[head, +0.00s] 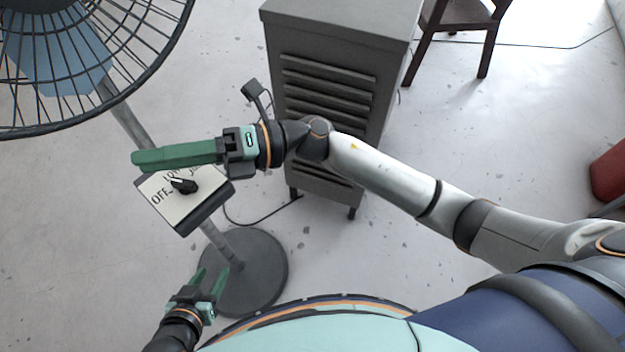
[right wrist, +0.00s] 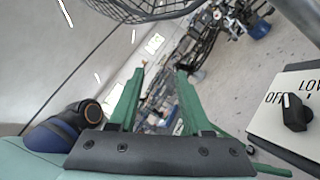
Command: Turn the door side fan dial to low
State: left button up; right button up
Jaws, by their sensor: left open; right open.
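The fan dial is a black knob (head: 184,186) on a pale slanted control box (head: 172,208) on a floor fan's pole. The visible labels read OFF and LOW; a third is mostly hidden behind my right gripper. The knob's white mark appears to face OFF. The knob also shows at the right of the right wrist view (right wrist: 295,113). My right gripper (head: 138,158) is above the box's far edge, edge-on, with nothing held. In its wrist view its green fingers (right wrist: 158,82) are spread, apart from the knob. My left gripper (head: 212,271) is open and empty, low near the fan's base.
The fan cage (head: 85,60) fills the upper left. The round fan base (head: 262,275) is on the floor. A grey slatted cabinet (head: 335,35) stands behind my right wrist, with a dark chair (head: 455,20) beyond. Open floor lies left of the box.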

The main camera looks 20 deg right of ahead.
jog(key=w+d+f+m+t+h+p, duration=0.1)
jog(key=w+d+f+m+t+h, duration=0.2)
jog(key=d+m+t, duration=0.45)
jog(key=w+d+f+m+t+h+p, duration=0.1)
jog(key=w+d+f+m+t+h, duration=0.2)
jog(key=m, duration=0.8)
jog(key=w+d+f+m+t+h, duration=0.2)
jog(key=d+f+m+t+h, duration=0.15)
jog(key=m+t, duration=0.45)
jog(key=s+d+f+m+g+h, duration=0.2)
jog(key=s+d+f+m, duration=0.2)
jog(key=f, duration=0.2)
jog(key=s+d+f+m+g+h+p, duration=0.1)
jog(key=s+d+f+m+g+h, duration=0.1)
jog(key=f, duration=0.5)
jog(key=s+d+f+m+g+h+p, duration=0.1)
jog(key=s+d+f+m+g+h, duration=0.2)
jog(key=s+d+f+m+h, duration=0.1)
notch_tip(320, 180, down, 2)
jog(key=shift+s+d+f+m, duration=0.15)
jog(key=shift+s+d+m, duration=0.65)
jog(key=shift+m, duration=0.05)
